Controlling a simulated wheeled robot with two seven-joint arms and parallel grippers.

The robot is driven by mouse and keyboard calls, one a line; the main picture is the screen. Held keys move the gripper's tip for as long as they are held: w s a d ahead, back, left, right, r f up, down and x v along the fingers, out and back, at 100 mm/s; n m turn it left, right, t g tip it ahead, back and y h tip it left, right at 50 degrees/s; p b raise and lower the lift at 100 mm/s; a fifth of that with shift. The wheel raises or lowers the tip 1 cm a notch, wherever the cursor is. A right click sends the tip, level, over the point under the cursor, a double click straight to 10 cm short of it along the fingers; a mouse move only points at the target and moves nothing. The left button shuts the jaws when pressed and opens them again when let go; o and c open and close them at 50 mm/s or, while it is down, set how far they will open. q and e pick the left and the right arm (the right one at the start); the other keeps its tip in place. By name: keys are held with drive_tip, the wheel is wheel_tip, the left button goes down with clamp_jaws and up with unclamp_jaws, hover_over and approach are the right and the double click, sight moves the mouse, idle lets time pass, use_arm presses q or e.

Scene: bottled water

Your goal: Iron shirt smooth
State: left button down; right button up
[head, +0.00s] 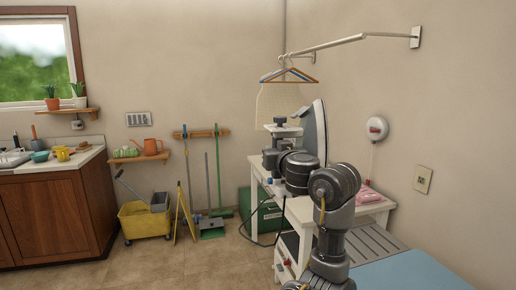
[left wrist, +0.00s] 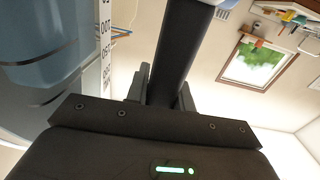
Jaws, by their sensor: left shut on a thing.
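My left gripper (head: 284,124) is shut on the iron (head: 316,130), which is held tilted up above the white table, its pale soleplate facing right. In the left wrist view the dark handle (left wrist: 182,45) passes between the fingers, with the iron's blue-grey body (left wrist: 40,45) at left. The blue ironing board (head: 412,272) shows at the bottom right, with a slatted metal rest (head: 372,240) at its far end. A whitish cloth-like piece (head: 278,104) hangs below the hangers (head: 288,75); I cannot tell whether it is a shirt. No shirt shows on the visible board. My right gripper is out of view.
The white table (head: 262,168) stands against the right wall, with a pink item (head: 368,194) on it. A dark cord (head: 262,240) loops down beside it. A green box (head: 268,218), yellow mop bucket (head: 145,220) and floor sign (head: 183,210) stand behind. The floor at left is clear.

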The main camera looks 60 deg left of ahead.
use_arm(q)
drive_tip(key=w+d+f+m+t+h, duration=0.3)
drive_tip(key=d+m+t+h, duration=0.1)
drive_tip(key=d, duration=0.5)
drive_tip(key=w+d+f+m+t+h, duration=0.3)
drive_tip(key=d+f+t, duration=0.15)
drive_tip(key=d, duration=0.35)
drive_tip(key=s+d+f+m+t+h, duration=0.35)
drive_tip(key=d+f+m+h, duration=0.6)
drive_tip(key=d+f, duration=0.8)
drive_tip(key=s+d+r+h, duration=0.2)
drive_tip(key=d, duration=0.6)
drive_tip(key=s+d+r+g+h, duration=0.1)
drive_tip(key=s+d+r+h, duration=0.1)
drive_tip(key=d, duration=0.7)
drive_tip(key=shift+s+d+r+m+h, duration=0.25)
drive_tip(key=shift+r+m+h, duration=0.25)
drive_tip(key=shift+h, duration=0.35)
